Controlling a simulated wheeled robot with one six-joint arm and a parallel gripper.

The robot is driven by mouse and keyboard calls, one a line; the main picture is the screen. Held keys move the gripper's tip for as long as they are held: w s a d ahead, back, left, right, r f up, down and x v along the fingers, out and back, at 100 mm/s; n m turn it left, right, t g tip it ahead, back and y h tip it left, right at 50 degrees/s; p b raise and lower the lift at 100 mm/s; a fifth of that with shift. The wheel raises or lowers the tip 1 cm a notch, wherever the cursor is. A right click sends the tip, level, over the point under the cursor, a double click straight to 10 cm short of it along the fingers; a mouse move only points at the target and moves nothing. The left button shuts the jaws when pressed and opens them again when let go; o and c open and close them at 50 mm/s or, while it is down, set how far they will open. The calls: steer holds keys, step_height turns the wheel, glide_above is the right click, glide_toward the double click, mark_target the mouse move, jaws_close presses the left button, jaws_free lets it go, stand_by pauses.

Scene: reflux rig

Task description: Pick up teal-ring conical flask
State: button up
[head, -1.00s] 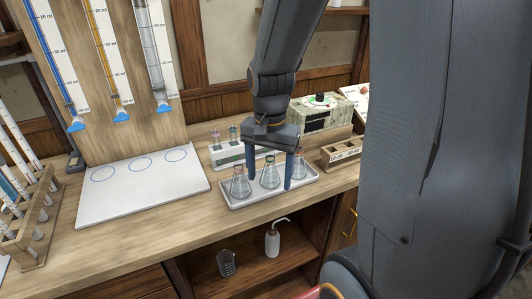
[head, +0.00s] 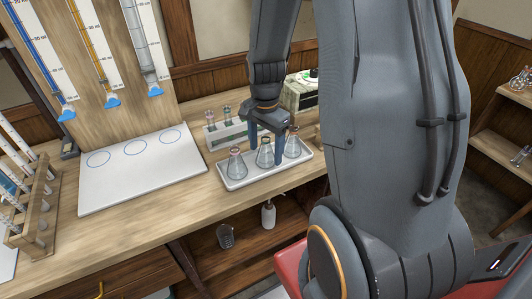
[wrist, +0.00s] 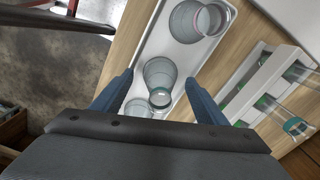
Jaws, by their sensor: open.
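Three clear conical flasks stand upright in a row on a white tray (head: 229,186). The middle one (head: 264,157) seems to carry the teal ring; in the wrist view its rim (wrist: 160,98) looks teal. The left flask (head: 236,167) has a reddish ring, and the right flask (head: 293,147) also looks reddish at its neck. My gripper (head: 267,151) is open and low over the tray, its fingers at the middle flask. In the wrist view that flask (wrist: 159,72) lies between the fingertips of my gripper (wrist: 159,78). I cannot tell whether they touch it.
A white tube rack (head: 226,135) stands just behind the tray. A white board with blue circles (head: 140,172) lies to the left. A wooden rack of tubes (head: 38,215) is at the far left. A wash bottle (head: 268,214) and a beaker (head: 226,236) are on the shelf below.

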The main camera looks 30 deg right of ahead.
steer(key=shift+f, duration=0.4)
steer(key=c, duration=1.2)
steer(key=shift+r, duration=0.1)
